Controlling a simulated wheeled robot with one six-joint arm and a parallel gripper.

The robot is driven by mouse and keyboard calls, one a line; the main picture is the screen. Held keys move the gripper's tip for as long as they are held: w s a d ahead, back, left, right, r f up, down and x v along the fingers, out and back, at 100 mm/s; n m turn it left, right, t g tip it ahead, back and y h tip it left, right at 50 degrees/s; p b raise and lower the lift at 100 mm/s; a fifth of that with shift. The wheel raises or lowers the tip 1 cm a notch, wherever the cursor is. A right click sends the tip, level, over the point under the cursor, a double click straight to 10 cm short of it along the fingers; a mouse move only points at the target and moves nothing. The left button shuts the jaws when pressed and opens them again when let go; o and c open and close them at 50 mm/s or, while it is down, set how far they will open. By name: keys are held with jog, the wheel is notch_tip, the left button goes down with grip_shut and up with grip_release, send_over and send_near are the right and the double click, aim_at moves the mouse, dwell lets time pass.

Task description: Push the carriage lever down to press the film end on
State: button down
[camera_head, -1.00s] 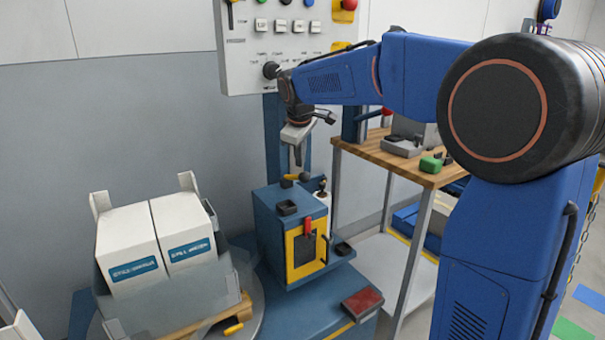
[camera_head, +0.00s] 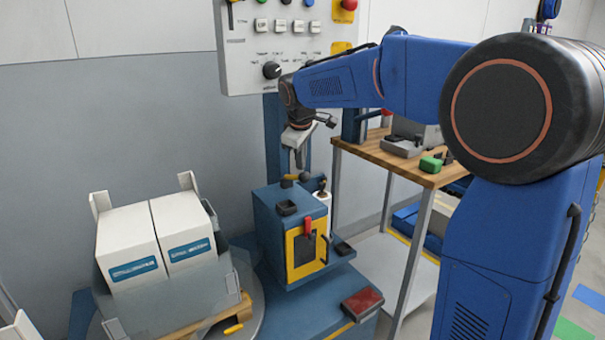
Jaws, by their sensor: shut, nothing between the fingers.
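The film carriage (camera_head: 268,222) is a blue box with a yellow-framed front, standing on the blue machine base beside the mast. A red lever (camera_head: 308,227) shows on its front face. A short dark-knobbed lever (camera_head: 322,187) stands upright at its right rear, by a white film roll (camera_head: 325,200). My gripper (camera_head: 299,165) is shut and empty, pointing down just above the back of the carriage top. Its tips are close to a dark knob (camera_head: 304,177) there; I cannot tell whether they touch. The film end is not clearly visible.
A control panel (camera_head: 262,50) is on the mast behind my gripper. A wooden-topped bench (camera_head: 375,155) with small items stands at right. A red pedal (camera_head: 362,303) is in front.

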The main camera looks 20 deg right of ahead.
aim_at(304, 173)
jog(key=shift+s+d+f, duration=0.1)
jog(key=shift+s+f, duration=0.15)
jog(key=shift+f, duration=0.35)
jog(key=shift+s+d+f, duration=0.1)
jog(key=shift+s+f, duration=0.15)
jog(key=shift+f, duration=0.35)
jog(key=shift+s+d+f, duration=0.1)
jog(key=shift+s+f, duration=0.15)
jog(key=shift+f, duration=0.35)
dwell(2.5)
jog(key=shift+w+a+r, duration=0.1)
jog(key=shift+w+r, duration=0.2)
jog(key=shift+r, duration=0.45)
jog(key=shift+w+a+r, duration=0.15)
jog(key=shift+w+r, duration=0.15)
jog(key=shift+r, duration=0.45)
jog(key=shift+w+a+r, duration=0.1)
jog(key=shift+w+r, duration=0.2)
jog(key=shift+r, duration=0.45)
jog(key=shift+w+a+r, duration=0.1)
jog(key=shift+w+r, duration=0.2)
jog(key=shift+r, duration=0.45)
jog(key=shift+w+a+r, duration=0.1)
jog(key=shift+w+r, duration=0.25)
jog(key=shift+r, duration=0.45)
jog(key=shift+w+a+r, duration=0.1)
jog(key=shift+w+r, duration=0.2)
jog(key=shift+r, duration=0.45)
